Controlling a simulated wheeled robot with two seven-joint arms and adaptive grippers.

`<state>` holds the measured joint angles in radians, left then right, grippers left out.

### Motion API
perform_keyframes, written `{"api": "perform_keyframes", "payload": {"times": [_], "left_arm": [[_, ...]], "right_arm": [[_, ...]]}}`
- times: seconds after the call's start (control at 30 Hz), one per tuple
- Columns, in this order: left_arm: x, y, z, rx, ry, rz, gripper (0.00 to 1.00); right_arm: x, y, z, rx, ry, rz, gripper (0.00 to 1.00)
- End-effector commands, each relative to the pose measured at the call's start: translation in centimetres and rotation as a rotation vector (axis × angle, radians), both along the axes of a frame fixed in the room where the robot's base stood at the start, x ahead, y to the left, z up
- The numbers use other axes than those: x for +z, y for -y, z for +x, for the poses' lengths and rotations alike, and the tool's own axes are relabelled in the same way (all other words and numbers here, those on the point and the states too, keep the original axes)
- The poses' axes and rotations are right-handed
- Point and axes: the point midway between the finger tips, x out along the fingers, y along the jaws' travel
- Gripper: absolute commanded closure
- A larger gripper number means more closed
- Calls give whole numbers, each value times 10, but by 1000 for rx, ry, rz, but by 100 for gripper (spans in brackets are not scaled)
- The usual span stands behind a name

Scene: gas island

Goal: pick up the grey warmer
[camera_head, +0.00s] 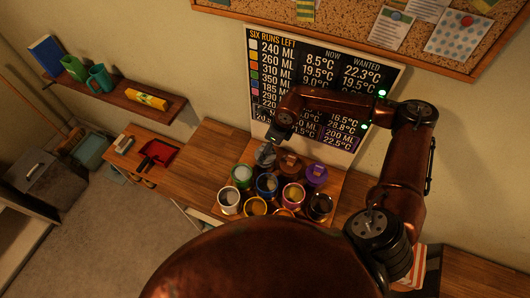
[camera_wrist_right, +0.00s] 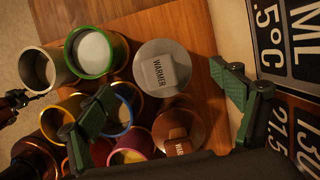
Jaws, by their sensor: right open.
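The grey warmer (camera_wrist_right: 162,65) is a round grey disc with a raised block labelled WARMER. It stands at the wall-side corner of a cluster of cups; in the head view the grey warmer (camera_head: 264,157) is partly hidden by my right gripper (camera_head: 273,140). In the wrist view my right gripper (camera_wrist_right: 163,80) is open and empty, its green-padded fingers to either side of the warmer and apart from it. A brown warmer (camera_wrist_right: 178,130) stands beside the grey one. My left gripper is not clearly seen; a dark mechanical part shows at the wrist view's left edge.
Several coloured cups stand close by, including a green-rimmed one (camera_head: 242,175) and a blue-rimmed one (camera_head: 266,184). A purple warmer (camera_head: 316,172) is to the right. A temperature board (camera_head: 330,75) leans behind. The desk (camera_head: 200,155) is clear to the left.

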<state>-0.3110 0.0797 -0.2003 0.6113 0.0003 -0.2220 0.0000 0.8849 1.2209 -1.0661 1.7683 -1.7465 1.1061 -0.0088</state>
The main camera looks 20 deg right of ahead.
Motion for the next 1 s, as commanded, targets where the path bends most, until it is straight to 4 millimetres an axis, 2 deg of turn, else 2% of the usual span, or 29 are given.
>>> {"api": "perform_keyframes", "payload": {"times": [0.17, 0.3, 0.43, 0.6, 1.0], "left_arm": [[17, -1, 1, 0, 1, 1, 60], [21, -1, 15, -3, 20, 1, 60], [23, 0, 29, -7, 38, -1, 60], [22, 0, 28, -7, 37, -1, 60], [21, -1, 13, -3, 17, 0, 60]], "right_arm": [[-22, -3, 3, -1, -2, 1, 14], [-40, -6, 7, -3, -1, 1, 14], [-47, -6, 8, -3, 1, 1, 14], [-47, -6, 8, -3, 1, 1, 14], [-47, -6, 8, -3, 1, 1, 41]]}}
